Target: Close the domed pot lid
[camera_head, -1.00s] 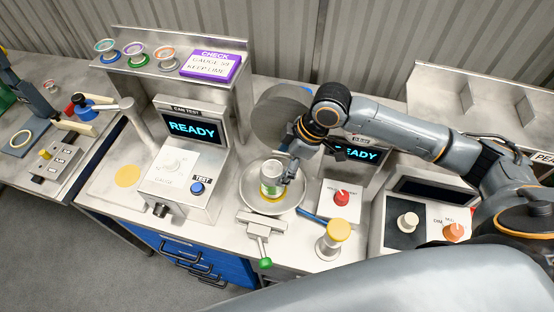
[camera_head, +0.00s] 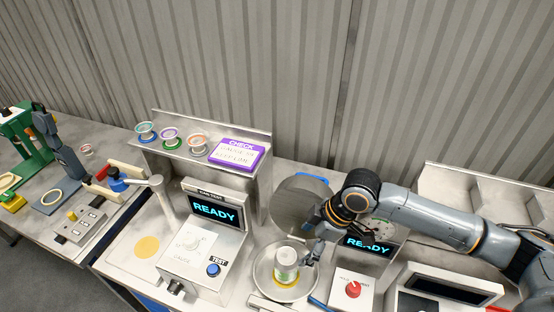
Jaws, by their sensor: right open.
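The domed lid (camera_head: 297,203) is a grey round disc standing raised behind the round metal pot (camera_head: 262,286); the pot is uncovered. A can (camera_head: 286,262) with a green band and a yellow lower rim stands upright in the pot. My right gripper (camera_head: 312,250) is open, just right of the can and in front of the lid's lower right edge. A narrow gap seems to separate it from the can. My right wrist hides part of the lid's right side. My left gripper is not in view.
A can tester (camera_head: 204,259) with a READY screen stands left of the pot. A second READY screen (camera_head: 369,246) and a red-knob box (camera_head: 352,289) are at the right. A shelf (camera_head: 201,150) with several small spools and a purple CHECK sign (camera_head: 237,154) is behind.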

